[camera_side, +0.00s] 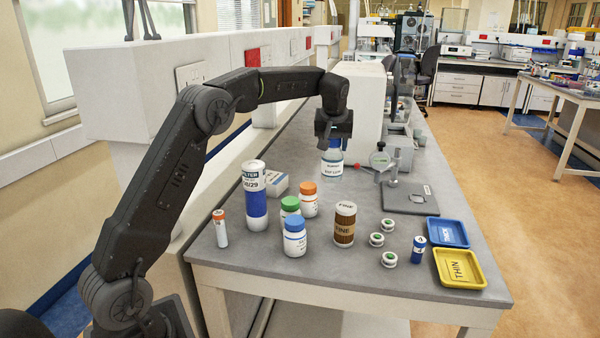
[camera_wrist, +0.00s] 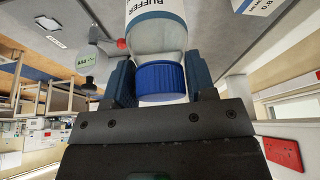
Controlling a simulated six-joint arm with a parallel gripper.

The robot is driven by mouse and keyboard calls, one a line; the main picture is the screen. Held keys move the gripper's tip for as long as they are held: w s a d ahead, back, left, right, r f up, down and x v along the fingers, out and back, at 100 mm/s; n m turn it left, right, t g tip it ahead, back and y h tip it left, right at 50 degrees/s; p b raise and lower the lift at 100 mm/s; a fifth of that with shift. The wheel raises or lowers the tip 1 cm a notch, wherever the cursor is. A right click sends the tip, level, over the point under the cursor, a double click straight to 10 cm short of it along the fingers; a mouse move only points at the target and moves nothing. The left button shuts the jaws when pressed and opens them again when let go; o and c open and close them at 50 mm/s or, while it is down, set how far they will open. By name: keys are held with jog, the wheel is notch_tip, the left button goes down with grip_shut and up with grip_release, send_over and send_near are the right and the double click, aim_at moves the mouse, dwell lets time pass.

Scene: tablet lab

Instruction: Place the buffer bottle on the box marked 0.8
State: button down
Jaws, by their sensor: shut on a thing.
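The buffer bottle (camera_side: 331,168) is clear with a white label and hangs below my gripper (camera_side: 333,142) in the side view. In the wrist view the bottle (camera_wrist: 158,35) shows its BUFFER label and blue cap, with a finger of my gripper (camera_wrist: 160,82) on each side of the cap. My gripper is shut on it. I cannot tell whether its base touches the bench. A white box (camera_side: 277,186) lies on the bench to the left, behind the pill bottles; its print is too small to read there. A white box marked 0.8 (camera_wrist: 262,12) is cut off at the wrist view's upper right.
A tall FILTER bottle (camera_side: 255,205), green-capped (camera_side: 290,206), orange-capped (camera_side: 308,200) and blue-capped (camera_side: 295,240) bottles crowd near the white box. A brown FINE jar (camera_side: 344,226) stands in front. A grey press-like device (camera_side: 400,165) is close right of the buffer bottle. Yellow (camera_side: 460,268) and blue (camera_side: 448,233) trays lie right.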

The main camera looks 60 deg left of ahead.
jog(key=s+a+r+n, duration=0.1)
jog(key=s+a+r, duration=0.1)
jog(key=s+a, duration=0.5)
jog(key=s+a+r+n, duration=0.1)
jog(key=s+a+r, duration=0.25)
jog(key=a, duration=0.75)
notch_tip(320, 180, down, 11)
jog(key=shift+s+a+y, duration=0.2)
jog(key=shift+y, duration=0.1)
jog(key=shift+f, duration=0.1)
jog(key=shift+c, duration=2.3)
grip_release()
